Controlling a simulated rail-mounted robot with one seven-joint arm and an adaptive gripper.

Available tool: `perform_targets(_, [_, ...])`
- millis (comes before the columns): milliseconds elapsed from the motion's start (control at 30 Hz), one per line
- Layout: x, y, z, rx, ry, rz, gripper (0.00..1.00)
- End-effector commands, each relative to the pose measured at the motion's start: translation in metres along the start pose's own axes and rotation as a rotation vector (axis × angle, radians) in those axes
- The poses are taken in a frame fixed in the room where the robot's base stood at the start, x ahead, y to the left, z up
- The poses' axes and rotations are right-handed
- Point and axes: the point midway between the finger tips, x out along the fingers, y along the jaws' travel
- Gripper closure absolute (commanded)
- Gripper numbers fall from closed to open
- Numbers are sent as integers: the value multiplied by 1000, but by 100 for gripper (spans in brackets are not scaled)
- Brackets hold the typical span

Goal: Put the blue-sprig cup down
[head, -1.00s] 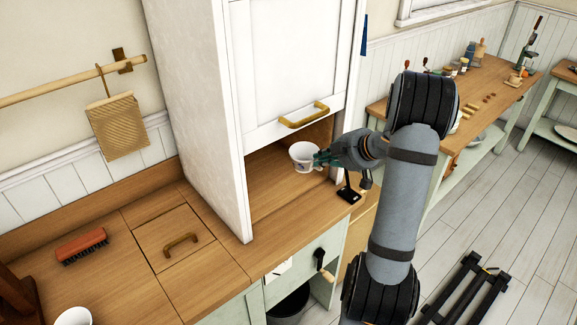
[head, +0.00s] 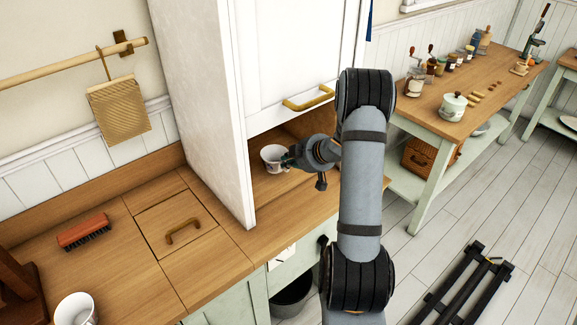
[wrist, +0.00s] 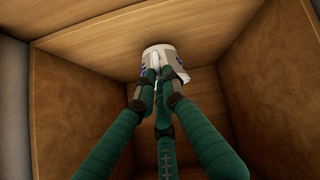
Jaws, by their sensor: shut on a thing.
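The blue-sprig cup (head: 272,157), white with small blue marks, is in the cabinet opening below the raised white door. It also shows at the top of the wrist view (wrist: 172,57), with blue marks beside the fingers. My gripper (head: 287,160) has its green fingers (wrist: 160,83) shut on the cup, at its right side in the head view. The fingers hide part of the cup. I cannot tell whether its base touches the wooden surface (head: 268,188).
The cabinet's white side wall (head: 205,110) stands close left of the cup, and the door with its brass handle (head: 308,98) hangs above. A red brush (head: 84,232) and another white cup (head: 75,308) are on the counter at left. The counter around the inset lid (head: 205,225) is clear.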

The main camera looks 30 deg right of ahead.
Motion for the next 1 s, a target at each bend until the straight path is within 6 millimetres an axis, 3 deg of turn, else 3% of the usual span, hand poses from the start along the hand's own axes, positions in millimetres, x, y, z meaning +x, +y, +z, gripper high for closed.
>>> perform_targets(100, [9,-5,8,0,1,-1,100])
perform_targets(500, [12,-6,11,-2,2,1,100])
perform_targets(533, [12,-6,11,-2,1,0,90])
perform_targets(800, [11,-6,11,-2,1,0,75])
perform_targets(1000, [11,-6,11,-2,1,0,73])
